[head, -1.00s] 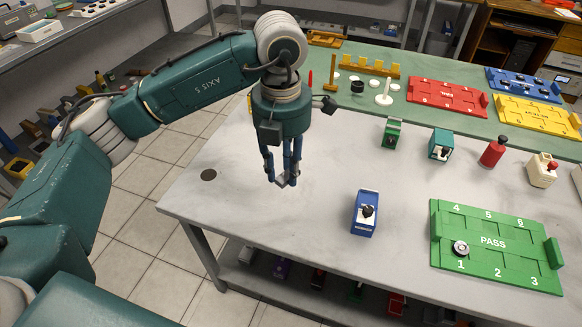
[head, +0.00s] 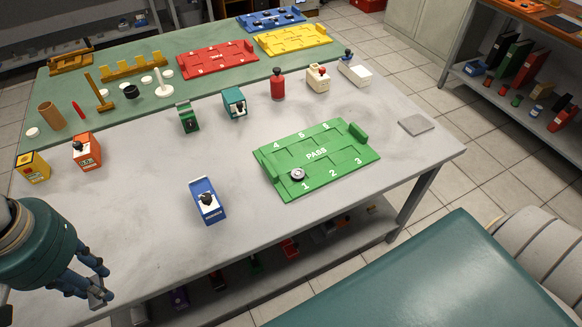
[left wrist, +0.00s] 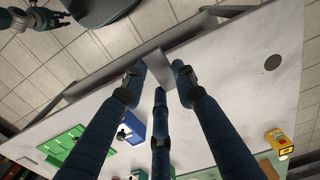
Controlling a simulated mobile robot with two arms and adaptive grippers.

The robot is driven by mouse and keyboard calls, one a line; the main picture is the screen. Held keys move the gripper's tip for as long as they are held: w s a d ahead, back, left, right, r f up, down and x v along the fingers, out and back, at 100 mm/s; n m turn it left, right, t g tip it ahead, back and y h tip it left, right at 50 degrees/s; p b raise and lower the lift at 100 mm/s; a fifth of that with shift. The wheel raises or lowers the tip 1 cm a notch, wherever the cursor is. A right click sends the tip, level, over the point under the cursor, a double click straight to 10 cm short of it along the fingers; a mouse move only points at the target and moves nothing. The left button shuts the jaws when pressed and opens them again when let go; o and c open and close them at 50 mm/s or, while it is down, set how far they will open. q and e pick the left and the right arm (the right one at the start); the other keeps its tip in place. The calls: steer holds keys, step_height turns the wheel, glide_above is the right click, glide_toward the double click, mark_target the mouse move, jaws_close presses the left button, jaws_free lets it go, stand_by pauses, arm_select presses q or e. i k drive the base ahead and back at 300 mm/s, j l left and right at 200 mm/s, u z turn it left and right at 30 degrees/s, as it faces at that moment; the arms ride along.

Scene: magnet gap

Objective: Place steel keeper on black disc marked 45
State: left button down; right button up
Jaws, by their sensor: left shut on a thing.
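My left gripper (head: 98,292) is at the lower left of the head view, at the table's near side. It is shut on a small grey metal piece, the steel keeper (left wrist: 158,68), which shows between the fingertips in the left wrist view. A black disc (head: 131,91) lies on the green mat among white discs, well away from the gripper. A dark flat disc (left wrist: 272,62) on the bare tabletop shows in the left wrist view. I can read no 45 on either.
A blue device (head: 208,200) and the green PASS tray (head: 340,180) with a round piece stand on the table (head: 150,200). Orange (head: 87,150) and yellow (head: 33,167) boxes stand at the left. A grey plate (head: 416,125) lies at the right. The left-centre tabletop is clear.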

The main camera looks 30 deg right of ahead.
mark_target(297, 173)
steer(key=i+z, duration=0.25)
steer(key=i+j+z, duration=0.25)
steer(key=l+z, duration=0.1)
steer(key=z, duration=1.2)
